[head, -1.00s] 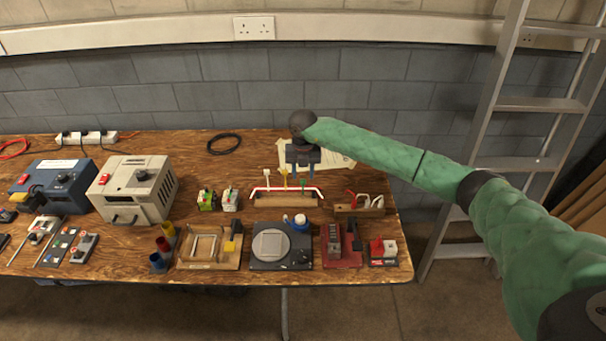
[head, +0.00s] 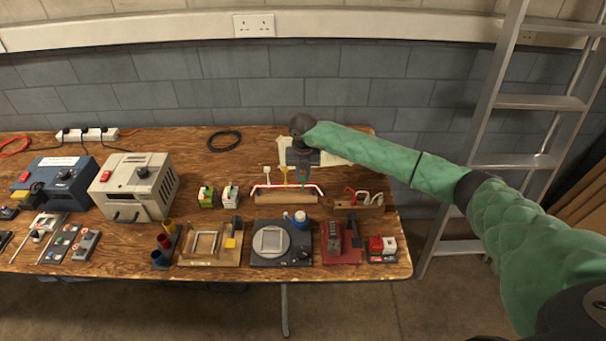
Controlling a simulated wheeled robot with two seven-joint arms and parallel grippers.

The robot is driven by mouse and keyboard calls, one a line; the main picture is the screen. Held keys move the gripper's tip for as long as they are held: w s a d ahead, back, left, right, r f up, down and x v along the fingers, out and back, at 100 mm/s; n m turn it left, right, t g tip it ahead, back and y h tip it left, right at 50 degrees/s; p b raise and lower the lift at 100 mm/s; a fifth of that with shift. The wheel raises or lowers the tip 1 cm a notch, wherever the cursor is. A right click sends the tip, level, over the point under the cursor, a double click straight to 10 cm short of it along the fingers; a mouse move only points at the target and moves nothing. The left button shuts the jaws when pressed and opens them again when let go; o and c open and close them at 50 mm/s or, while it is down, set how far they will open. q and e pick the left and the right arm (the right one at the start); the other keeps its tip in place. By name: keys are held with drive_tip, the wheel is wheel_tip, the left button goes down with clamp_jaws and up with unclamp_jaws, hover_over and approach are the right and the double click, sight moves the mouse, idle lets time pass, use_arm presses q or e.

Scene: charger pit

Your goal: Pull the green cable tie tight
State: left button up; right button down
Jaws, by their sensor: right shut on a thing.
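A wooden stand (head: 286,198) at the middle back of the bench carries a red and white cable bundle (head: 270,187). A white tie (head: 266,171), a yellow tie (head: 285,174) and a green cable tie (head: 303,181) stand up from the bundle, the green one at the right. My right gripper (head: 303,170) points down over the green tie and is shut on its upper end. The fingers hide the top of the tie. How snugly its loop sits on the bundle is too small to tell. My left gripper is not in view.
A wooden block with a red-handled part (head: 358,202) stands just right of the stand. Green and white small boxes (head: 231,196) stand to its left. A turntable-like black device (head: 281,243) is in front. Paper (head: 338,158) lies behind. A ladder (head: 480,160) stands right of the bench.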

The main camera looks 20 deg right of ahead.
sight(303, 177)
wheel_tip(303, 177, up, 5)
drive_tip(key=shift+f, duration=0.2)
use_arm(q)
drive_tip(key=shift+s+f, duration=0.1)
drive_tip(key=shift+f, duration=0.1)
use_arm(e)
drive_tip(key=c, duration=1.3)
unclamp_jaws()
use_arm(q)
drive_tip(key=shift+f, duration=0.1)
use_arm(e)
drive_tip(key=shift+r, duration=0.1)
drive_tip(key=shift+r, duration=0.25)
use_arm(q)
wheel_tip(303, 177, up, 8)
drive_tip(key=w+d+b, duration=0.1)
drive_tip(key=b, duration=0.1)
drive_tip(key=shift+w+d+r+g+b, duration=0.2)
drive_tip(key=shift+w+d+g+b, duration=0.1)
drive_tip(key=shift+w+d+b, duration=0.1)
use_arm(e)
wheel_tip(303, 177, up, 7)
